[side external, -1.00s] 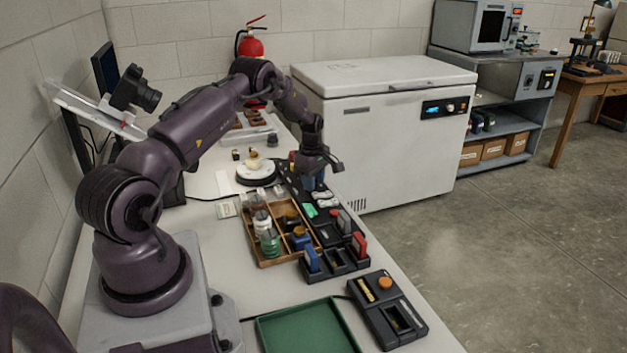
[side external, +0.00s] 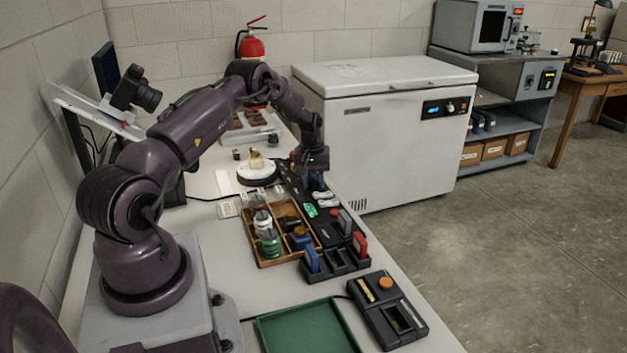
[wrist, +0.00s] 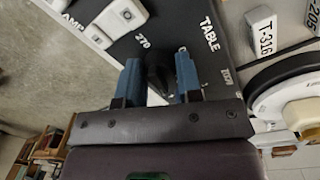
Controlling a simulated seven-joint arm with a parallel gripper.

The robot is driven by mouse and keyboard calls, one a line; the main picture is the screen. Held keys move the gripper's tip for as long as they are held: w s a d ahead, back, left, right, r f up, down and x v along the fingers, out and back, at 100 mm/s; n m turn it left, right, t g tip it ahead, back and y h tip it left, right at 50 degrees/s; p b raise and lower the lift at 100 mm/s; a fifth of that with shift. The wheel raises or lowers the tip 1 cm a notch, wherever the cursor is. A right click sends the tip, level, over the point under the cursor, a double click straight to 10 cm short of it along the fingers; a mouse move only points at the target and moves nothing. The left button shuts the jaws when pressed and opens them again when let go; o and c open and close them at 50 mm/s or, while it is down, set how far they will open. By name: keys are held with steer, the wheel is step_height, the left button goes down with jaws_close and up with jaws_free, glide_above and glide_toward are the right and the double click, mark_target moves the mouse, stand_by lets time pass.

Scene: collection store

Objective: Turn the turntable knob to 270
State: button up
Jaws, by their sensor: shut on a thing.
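The turntable knob (wrist: 157,72) is black and stands on a black control panel (wrist: 120,50). White lettering on the panel reads "TABLE" and "270"; another label is partly cut off behind a finger. My gripper (wrist: 159,76) is shut on the knob, with one blue finger on each side of it. The knob's pointing direction is hard to make out. In the side view, my gripper (side external: 315,182) is low over the far part of the panel and hides the knob. The white round turntable (side external: 257,178) stands to its left with a small pale object on it.
A wooden compartment tray (side external: 262,262) with bottles stands nearer the camera. A black holder (side external: 335,268) with blue and red pieces is beside it. A green tray (side external: 305,328) and a black box with an orange knob (side external: 386,283) are at the front. A white chest freezer (side external: 390,145) stands behind.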

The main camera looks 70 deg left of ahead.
steer(key=m, duration=0.4)
steer(key=shift+r+m, duration=0.1)
steer(key=shift+m, duration=0.3)
steer(key=m, duration=0.3)
steer(key=shift+m, duration=0.3)
steer(key=m, duration=0.4)
steer(key=shift+a+m+g, duration=0.1)
steer(key=shift+m+g, duration=0.2)
steer(key=m, duration=0.3)
steer(key=shift+m, duration=0.3)
steer(key=m, duration=0.4)
steer(key=shift+w, duration=0.1)
steer(key=m, duration=0.4)
steer(key=shift+g, duration=0.3)
steer(key=m, duration=0.4)
steer(key=shift+m, duration=2.3)
